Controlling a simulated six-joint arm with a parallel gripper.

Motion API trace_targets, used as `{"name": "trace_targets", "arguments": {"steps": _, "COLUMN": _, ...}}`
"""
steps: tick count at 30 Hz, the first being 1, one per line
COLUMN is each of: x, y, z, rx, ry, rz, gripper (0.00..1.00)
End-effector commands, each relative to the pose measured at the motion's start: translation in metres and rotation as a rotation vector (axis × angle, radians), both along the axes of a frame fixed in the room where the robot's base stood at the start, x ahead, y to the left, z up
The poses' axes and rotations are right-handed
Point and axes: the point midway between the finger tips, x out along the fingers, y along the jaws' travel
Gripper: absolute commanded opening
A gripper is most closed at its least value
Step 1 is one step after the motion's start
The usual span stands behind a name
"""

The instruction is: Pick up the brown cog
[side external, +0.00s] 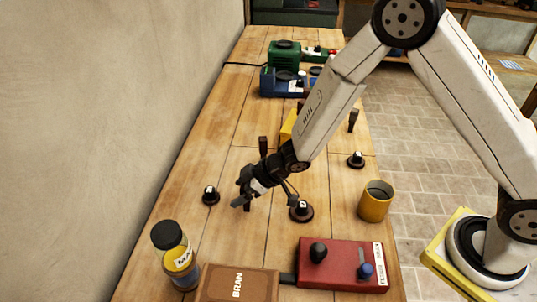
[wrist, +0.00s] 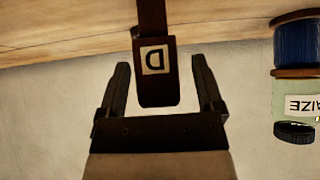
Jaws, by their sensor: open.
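No toothed wheel shows clearly, so I cannot tell for sure which piece is the brown cog. My gripper (wrist: 160,64) is open, low over the table in the side view. In the wrist view a brown upright post (wrist: 154,90) marked D, seen upside down, appears between the open fingers. I cannot tell whether they touch it, and the arm partly hides this area in the side view.
A jar (side external: 178,262) stands front left; it shows in the wrist view (wrist: 294,103). A brown box (side external: 238,286) and red control box (side external: 342,265) lie in front. A yellow mug (side external: 376,203) is right. Green (side external: 284,55) and blue (side external: 272,85) machines stand at the back.

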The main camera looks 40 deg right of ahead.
Motion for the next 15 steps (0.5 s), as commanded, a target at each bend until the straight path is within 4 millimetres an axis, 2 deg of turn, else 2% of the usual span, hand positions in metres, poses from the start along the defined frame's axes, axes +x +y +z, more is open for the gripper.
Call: {"name": "trace_targets", "arguments": {"steps": 15, "x": 0.0004, "y": 0.0003, "z": -0.0006, "rx": 0.000, "ry": 0.001, "rz": -0.001, "gripper": 0.85}}
